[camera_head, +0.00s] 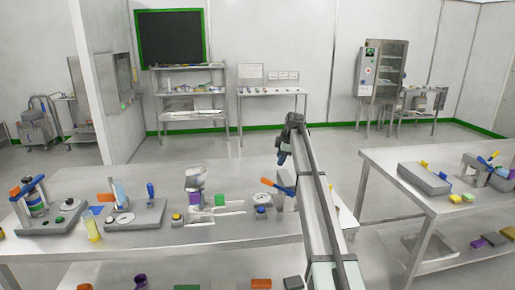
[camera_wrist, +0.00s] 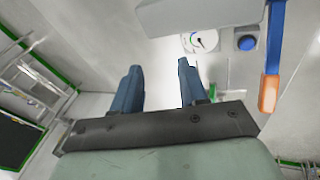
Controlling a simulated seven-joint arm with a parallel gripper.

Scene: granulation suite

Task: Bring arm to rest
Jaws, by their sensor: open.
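My gripper (camera_head: 282,157) is raised above the far side of the near bench (camera_head: 170,176) in the head view, at the end of my arm. In the wrist view my gripper (camera_wrist: 158,85) shows two blue fingers standing apart, with nothing between them. Beyond the fingers is a plain pale surface. My arm reaches forward over the right part of the bench and hides some of what stands there.
A device with a blue lever and orange tip (camera_wrist: 268,92) is close beside the fingers in the wrist view. Several instruments, including a lever press (camera_head: 36,200), stand on the near bench. A second bench (camera_head: 395,178) stands right, with floor between.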

